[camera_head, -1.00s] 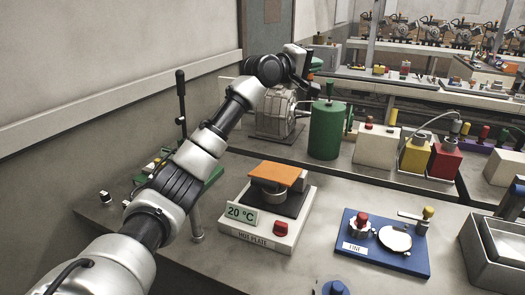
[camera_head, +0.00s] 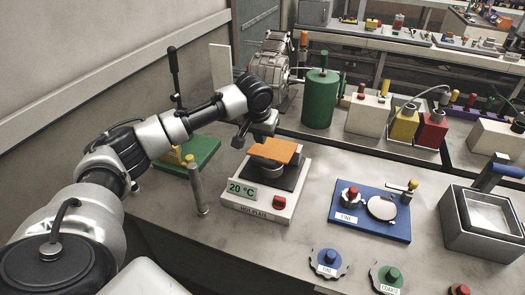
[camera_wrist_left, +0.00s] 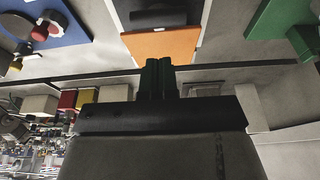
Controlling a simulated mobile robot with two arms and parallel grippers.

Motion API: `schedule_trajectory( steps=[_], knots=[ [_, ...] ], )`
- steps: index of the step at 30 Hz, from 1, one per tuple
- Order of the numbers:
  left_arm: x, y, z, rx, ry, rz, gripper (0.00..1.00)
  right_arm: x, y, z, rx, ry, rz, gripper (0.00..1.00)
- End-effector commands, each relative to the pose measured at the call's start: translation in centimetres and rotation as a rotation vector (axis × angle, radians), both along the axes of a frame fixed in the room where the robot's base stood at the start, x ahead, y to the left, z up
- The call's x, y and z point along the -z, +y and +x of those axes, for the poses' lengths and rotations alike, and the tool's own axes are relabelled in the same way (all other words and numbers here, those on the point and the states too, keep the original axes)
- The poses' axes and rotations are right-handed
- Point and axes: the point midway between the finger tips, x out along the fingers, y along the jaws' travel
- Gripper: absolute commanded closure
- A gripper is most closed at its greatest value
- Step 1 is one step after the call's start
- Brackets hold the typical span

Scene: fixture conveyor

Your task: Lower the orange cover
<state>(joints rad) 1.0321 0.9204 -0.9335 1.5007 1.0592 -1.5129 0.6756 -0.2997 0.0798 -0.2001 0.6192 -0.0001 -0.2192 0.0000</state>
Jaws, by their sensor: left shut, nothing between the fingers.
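The orange cover (camera_head: 277,151) is a flat plate above a round grey piece on the hot plate (camera_head: 258,212), which is labelled HOT PLATE and reads 20 °C. It looks about level, and I cannot tell exactly how it is supported. My left gripper (camera_head: 239,143) is just behind and left of the cover, pointing down and apparently apart from it. In the left wrist view, the shut, empty dark green fingers (camera_wrist_left: 158,66) point toward the edge of the orange cover (camera_wrist_left: 164,45).
A green cylinder (camera_head: 319,98) stands behind the hot plate. A green base (camera_head: 203,153) and a metal post (camera_head: 195,185) are to its left. A blue board (camera_head: 345,231) is to its right, with a metal box (camera_head: 492,240) beyond. Bare table lies in front.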

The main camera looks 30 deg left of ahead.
Motion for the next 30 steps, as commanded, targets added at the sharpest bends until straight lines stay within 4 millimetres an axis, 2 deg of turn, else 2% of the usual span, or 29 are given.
schedule_trajectory(
  steps=[6,12,18,27,30],
  knots=[
    [4.2,0.3,1.1,-0.001,0.003,0.001,1.00,-1.5,0.0,0.0,0.000,0.000,0.000,0.57],
    [6.8,0.2,1.0,-0.001,0.001,-0.001,1.00,-2.4,0.0,0.0,0.000,0.000,0.000,0.57],
    [7.8,0.3,1.1,-0.001,-0.002,0.000,1.00,-2.6,0.0,0.0,0.000,0.000,0.000,0.57],
    [7.9,0.2,1.1,-0.001,-0.005,0.000,1.00,-2.5,0.0,0.0,0.001,0.000,0.000,0.57],
    [9.0,0.2,1.1,-0.001,-0.034,0.008,1.00,-2.1,0.0,0.1,0.001,-0.001,0.000,0.57]
  ],
)
